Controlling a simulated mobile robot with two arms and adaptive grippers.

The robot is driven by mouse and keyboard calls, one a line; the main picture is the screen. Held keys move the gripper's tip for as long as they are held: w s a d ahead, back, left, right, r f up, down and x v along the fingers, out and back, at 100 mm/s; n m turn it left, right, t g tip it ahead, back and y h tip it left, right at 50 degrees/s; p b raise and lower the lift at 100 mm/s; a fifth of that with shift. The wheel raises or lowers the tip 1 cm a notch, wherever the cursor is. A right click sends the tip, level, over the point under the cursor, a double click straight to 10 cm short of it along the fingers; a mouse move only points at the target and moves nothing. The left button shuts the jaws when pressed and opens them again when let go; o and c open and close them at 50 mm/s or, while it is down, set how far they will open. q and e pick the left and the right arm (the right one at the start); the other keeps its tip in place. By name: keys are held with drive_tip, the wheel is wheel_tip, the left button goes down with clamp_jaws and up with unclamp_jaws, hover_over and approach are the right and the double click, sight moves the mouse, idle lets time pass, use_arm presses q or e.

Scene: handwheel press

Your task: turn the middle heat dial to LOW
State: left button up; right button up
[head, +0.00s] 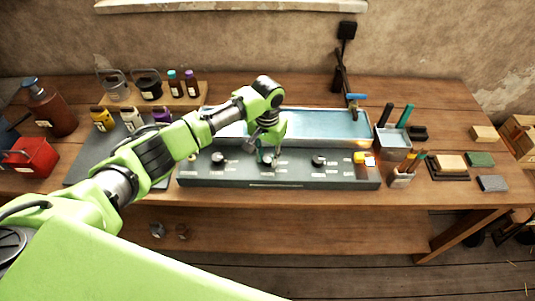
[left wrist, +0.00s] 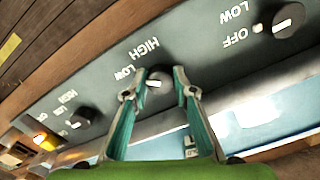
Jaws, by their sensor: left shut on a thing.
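The middle heat dial (left wrist: 158,77) is a black knob with a white mark on the grey control panel (head: 346,178). In the left wrist view it sits between the fingertips of my left gripper (left wrist: 159,88), which is shut on it. The words HIGH and LOW show beside it. The white mark lies roughly across the picture; I cannot tell which label it points to. In the head view my left gripper (head: 266,157) reaches down to the panel and partly covers the middle dial. My right gripper is not in view.
Other dials sit either side: the left dial (head: 218,158) and the right dial (head: 319,160). A water-filled tray (head: 330,141) lies behind the panel. A yellow switch (head: 360,157) is at the panel's right end. Bottles, a tool cup (head: 402,178) and blocks stand around the wooden bench.

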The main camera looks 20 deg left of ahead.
sight(267, 159)
use_arm(q)
drive_tip(key=shift+m, duration=0.5)
drive_tip(key=o, duration=1.1)
drive_tip(key=shift+r, duration=0.15)
wheel_tip(267, 159, up, 12)
drive_tip(key=shift+f, duration=0.15)
